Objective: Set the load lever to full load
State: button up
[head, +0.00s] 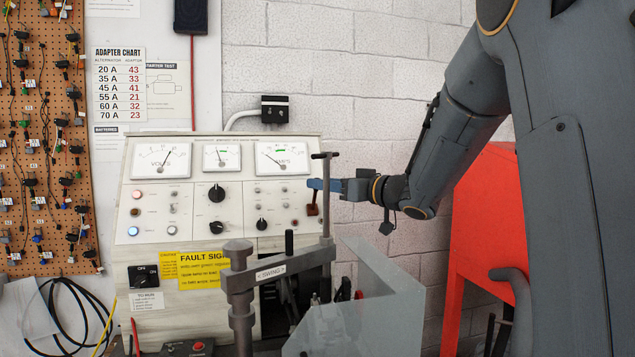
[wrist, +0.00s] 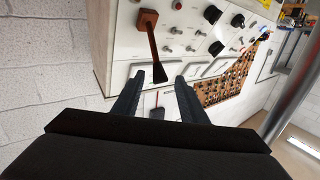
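The load lever stands on the right side of the white test bench panel. Its reddish-brown lower part (head: 313,209) shows just below my gripper (head: 318,185) in the head view. In the wrist view the lever (wrist: 152,42) runs from a brown block to a wide black end. My gripper (wrist: 159,76) is open, with its two dark fingers apart. The lever's black end appears between the fingertips, and I see no finger closed on it. In the head view my gripper hides the lever's upper part.
The panel has meters, knobs and lamps. A red cabinet (head: 475,240) stands at right, with white brick wall behind.

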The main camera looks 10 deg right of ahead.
jog(key=shift+x, duration=1.6)
jog(key=shift+d, duration=0.1)
jog(key=shift+c, duration=0.3)
grip_shut()
